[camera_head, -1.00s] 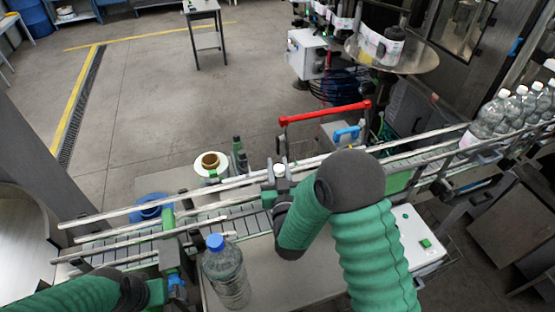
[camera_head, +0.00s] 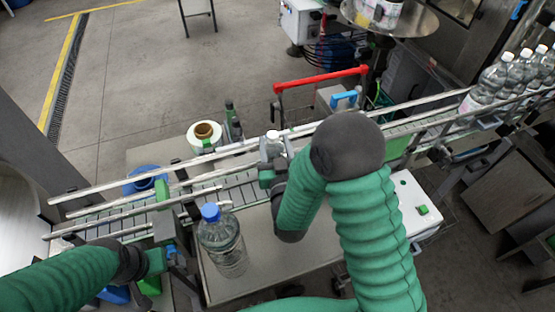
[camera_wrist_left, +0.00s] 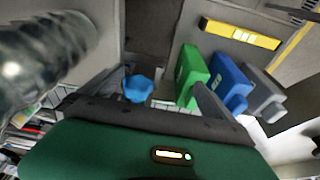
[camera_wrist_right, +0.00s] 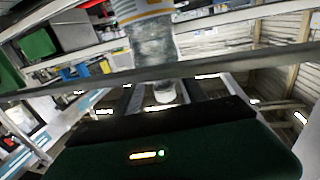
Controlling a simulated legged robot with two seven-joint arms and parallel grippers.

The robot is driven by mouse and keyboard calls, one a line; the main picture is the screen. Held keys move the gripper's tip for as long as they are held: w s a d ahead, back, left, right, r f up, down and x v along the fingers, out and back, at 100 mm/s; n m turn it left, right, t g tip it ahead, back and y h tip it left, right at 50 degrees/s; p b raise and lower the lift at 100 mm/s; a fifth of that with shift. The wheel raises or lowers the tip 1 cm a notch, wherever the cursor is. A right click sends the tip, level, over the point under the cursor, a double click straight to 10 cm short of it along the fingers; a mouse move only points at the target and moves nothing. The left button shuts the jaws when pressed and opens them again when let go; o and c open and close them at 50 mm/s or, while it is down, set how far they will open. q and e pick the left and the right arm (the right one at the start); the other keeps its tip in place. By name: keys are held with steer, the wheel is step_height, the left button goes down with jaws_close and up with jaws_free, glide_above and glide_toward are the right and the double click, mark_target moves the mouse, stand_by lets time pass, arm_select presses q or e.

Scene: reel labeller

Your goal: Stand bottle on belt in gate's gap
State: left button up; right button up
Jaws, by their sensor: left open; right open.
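A clear bottle with a blue cap (camera_head: 222,243) stands upright on the bench in front of the belt (camera_head: 235,190). A blurred clear bottle (camera_wrist_left: 40,60) fills the upper left of the left wrist view. My right gripper (camera_head: 275,150) is over the belt, fingers open on either side of a white cap (camera_head: 272,135). In the right wrist view a clear bottle (camera_wrist_right: 152,45) appears neck down, its white cap (camera_wrist_right: 164,92) between the open fingers. My left gripper (camera_head: 160,262) is open, left of the blue-capped bottle. I cannot clearly make out the gate's gap.
Metal guide rails (camera_head: 110,190) run along the belt. Several bottles (camera_head: 500,78) stand on its far right end. A white reel (camera_head: 205,135) lies behind the belt. A red handle (camera_head: 320,78) stands beyond it. Green (camera_wrist_left: 192,75) and blue (camera_wrist_left: 228,80) bins show in the left wrist view.

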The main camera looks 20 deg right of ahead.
steer(key=s, duration=0.2)
steer(key=s+a, duration=0.1)
steer(key=s, duration=0.1)
steer(key=shift+s, duration=0.25)
arm_select(q)
steer(key=w+p+v, duration=0.1)
steer(key=p+v, duration=0.5)
steer(key=shift+s+d+r+p, duration=0.15)
steer(key=shift+s+r+p, duration=0.1)
steer(key=shift+p, duration=0.15)
arm_select(e)
steer(key=s+d+n+g+y, duration=0.1)
steer(key=s+d+g, duration=0.1)
steer(key=s+g, duration=0.5)
steer(key=s+d+f+g+y, duration=0.1)
steer(key=s+d+g, duration=0.1)
steer(key=s+g, duration=0.6)
steer(key=s, duration=0.3)
steer(key=shift+d+f+n+y, duration=0.25)
steer(key=shift+n+y, duration=0.15)
